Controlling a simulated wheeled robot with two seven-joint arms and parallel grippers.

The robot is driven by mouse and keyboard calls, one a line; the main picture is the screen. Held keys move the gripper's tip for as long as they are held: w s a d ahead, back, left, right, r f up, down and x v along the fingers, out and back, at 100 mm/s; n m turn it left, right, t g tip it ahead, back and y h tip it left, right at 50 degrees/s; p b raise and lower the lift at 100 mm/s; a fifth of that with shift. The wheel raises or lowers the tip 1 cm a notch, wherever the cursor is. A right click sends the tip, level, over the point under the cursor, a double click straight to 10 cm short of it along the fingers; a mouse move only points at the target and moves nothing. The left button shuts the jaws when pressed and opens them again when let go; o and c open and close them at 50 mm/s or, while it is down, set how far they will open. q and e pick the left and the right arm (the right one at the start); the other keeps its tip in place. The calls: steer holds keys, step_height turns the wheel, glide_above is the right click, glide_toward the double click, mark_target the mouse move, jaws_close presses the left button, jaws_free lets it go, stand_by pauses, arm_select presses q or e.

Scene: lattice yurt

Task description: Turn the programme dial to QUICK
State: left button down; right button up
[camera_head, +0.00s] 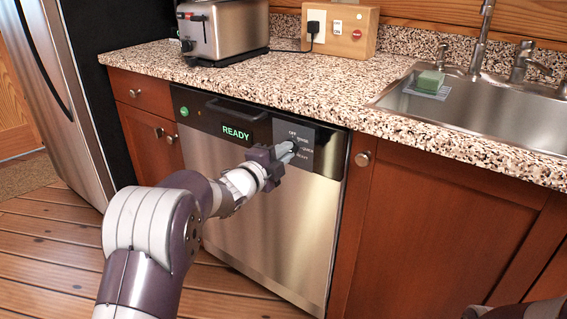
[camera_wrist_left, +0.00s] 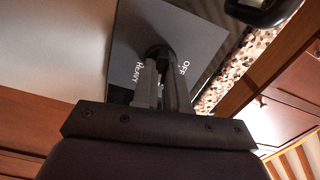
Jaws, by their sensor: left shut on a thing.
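The dishwasher (camera_head: 262,215) has a steel front and a dark top strip, where a display (camera_head: 236,133) reads READY in green. A dark dial panel (camera_head: 323,139) with small white labels sits at the strip's right end. OFF reads at its top; the others are hard to read. My left gripper (camera_head: 287,149) is at this panel, its fingers shut on the programme dial. In the left wrist view the dark round dial (camera_wrist_left: 158,51) sits between the fingertips, with OFF and HEAVY beside it. The fingers hide most of the dial, so I cannot tell where it points.
A dark handle (camera_head: 236,108) and a green button (camera_head: 184,111) are left of the panel. The granite worktop (camera_head: 290,78) overhangs above, with a toaster (camera_head: 228,30) and a sink (camera_head: 480,108). Wooden cupboards stand either side. Part of my right arm shows at bottom right.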

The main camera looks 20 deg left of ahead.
arm_select(q)
steer(key=shift+f+m+b, duration=0.15)
steer(key=shift+m+b, duration=0.65)
steer(key=shift+m, duration=0.1)
steer(key=c, duration=1.1)
jaws_free()
steer(key=shift+c, duration=0.2)
steer(key=p+v, duration=0.3)
steer(key=v, duration=0.9)
steer(key=shift+s, duration=0.3)
